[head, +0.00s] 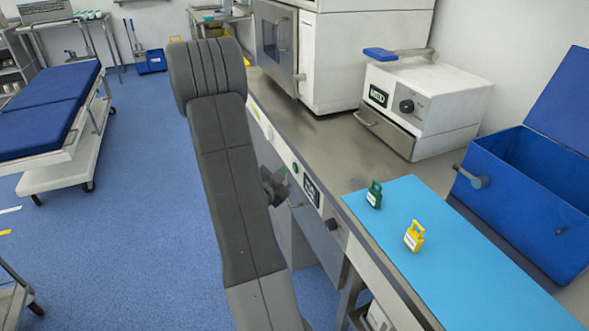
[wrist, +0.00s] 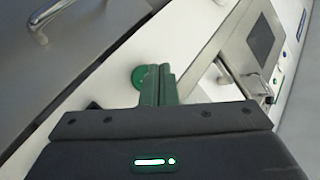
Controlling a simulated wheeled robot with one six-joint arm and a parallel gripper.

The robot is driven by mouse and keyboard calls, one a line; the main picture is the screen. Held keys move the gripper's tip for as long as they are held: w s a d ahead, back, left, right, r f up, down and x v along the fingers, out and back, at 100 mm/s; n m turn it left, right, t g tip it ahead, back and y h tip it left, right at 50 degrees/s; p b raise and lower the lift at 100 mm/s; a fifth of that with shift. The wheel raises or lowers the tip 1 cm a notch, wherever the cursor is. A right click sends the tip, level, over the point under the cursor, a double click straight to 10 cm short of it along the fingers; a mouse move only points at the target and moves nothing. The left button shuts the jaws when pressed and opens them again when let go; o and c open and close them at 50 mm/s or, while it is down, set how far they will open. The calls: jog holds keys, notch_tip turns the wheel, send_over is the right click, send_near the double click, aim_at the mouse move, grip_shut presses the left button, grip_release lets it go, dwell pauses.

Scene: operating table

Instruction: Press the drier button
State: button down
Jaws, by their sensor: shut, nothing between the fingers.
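The front panel under the counter bears a round green button (head: 295,168), with a small display (head: 311,191) and a dark knob (head: 331,224) to its right. No label marks it clearly as the drier. In the wrist view a green button (wrist: 139,78) shows just left of my fingertips and partly behind them. My gripper (wrist: 161,72) is shut and empty, its fingers pointing at the panel close to that button. I cannot tell whether they touch it. In the head view my gripper (head: 287,200) is small and partly hidden by my arm.
A blue mat (head: 385,235) on the counter holds a green tagged item (head: 374,194) and a yellow one (head: 414,236). A white device (head: 455,95) and an open blue box (head: 490,178) stand behind. A blue-topped bed (head: 50,105) stands left; the floor between is clear.

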jog(key=a, duration=0.2)
jog(key=s+a, duration=0.1)
jog(key=a, duration=0.1)
jog(key=shift+s+a, duration=0.1)
jog(key=shift+s, duration=0.1)
dwell(0.6)
jog(key=shift+w+d+r+p, duration=0.15)
jog(key=shift+d+p, duration=0.2)
jog(key=shift+p, duration=0.3)
jog(key=shift+w+d+r+p, duration=0.1)
jog(key=shift+d+p, duration=0.25)
jog(key=shift+p, duration=0.25)
jog(key=shift+p, duration=0.45)
jog(key=a, duration=0.1)
jog(key=s+a+b, duration=0.1)
jog(key=a, duration=0.3)
jog(key=shift+s+f, duration=0.25)
jog(key=shift+s, duration=0.1)
